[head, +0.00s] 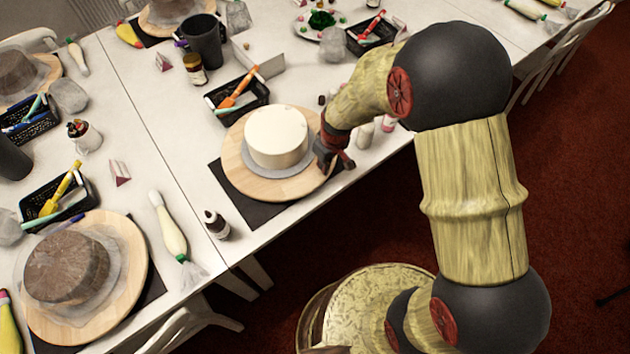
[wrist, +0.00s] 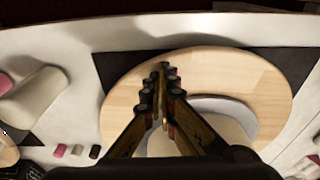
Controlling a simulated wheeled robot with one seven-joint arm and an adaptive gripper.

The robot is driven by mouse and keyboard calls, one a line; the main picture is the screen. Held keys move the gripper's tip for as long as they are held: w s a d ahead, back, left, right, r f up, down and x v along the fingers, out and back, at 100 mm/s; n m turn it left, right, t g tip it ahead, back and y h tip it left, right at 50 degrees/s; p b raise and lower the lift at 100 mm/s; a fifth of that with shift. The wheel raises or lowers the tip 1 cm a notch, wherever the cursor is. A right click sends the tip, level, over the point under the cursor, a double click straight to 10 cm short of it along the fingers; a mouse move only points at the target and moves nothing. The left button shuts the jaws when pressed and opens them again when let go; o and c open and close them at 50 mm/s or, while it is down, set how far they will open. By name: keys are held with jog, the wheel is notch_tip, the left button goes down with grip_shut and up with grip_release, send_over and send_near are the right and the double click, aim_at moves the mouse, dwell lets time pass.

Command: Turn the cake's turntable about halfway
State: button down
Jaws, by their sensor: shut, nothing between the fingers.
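A round white cake (head: 276,135) sits on a grey board (head: 283,185) on a round wooden turntable (head: 235,165) in the head view. The turntable stands on a black mat (head: 252,211) near the table edge. My gripper (head: 335,168) is shut and empty at the right rim of the turntable. In the wrist view, my shut fingers (wrist: 164,95) are over the wooden top of the turntable (wrist: 128,85), with the cake (wrist: 215,130) partly hidden behind them. I cannot tell whether the fingertips touch the wood.
A black basket with tools (head: 240,98) is behind the turntable. A second turntable with a brown cake (head: 65,266) is at the lower left.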

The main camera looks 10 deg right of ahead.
jog(key=shift+d, duration=0.15)
jog(key=shift+r+p, duration=1.05)
jog(key=shift+r, duration=0.4)
jog(key=shift+w+f, duration=0.1)
jog(key=s+a+p, duration=0.2)
jog(key=s+a, duration=0.5)
jog(key=a, duration=0.9)
jog(key=shift+a, duration=0.4)
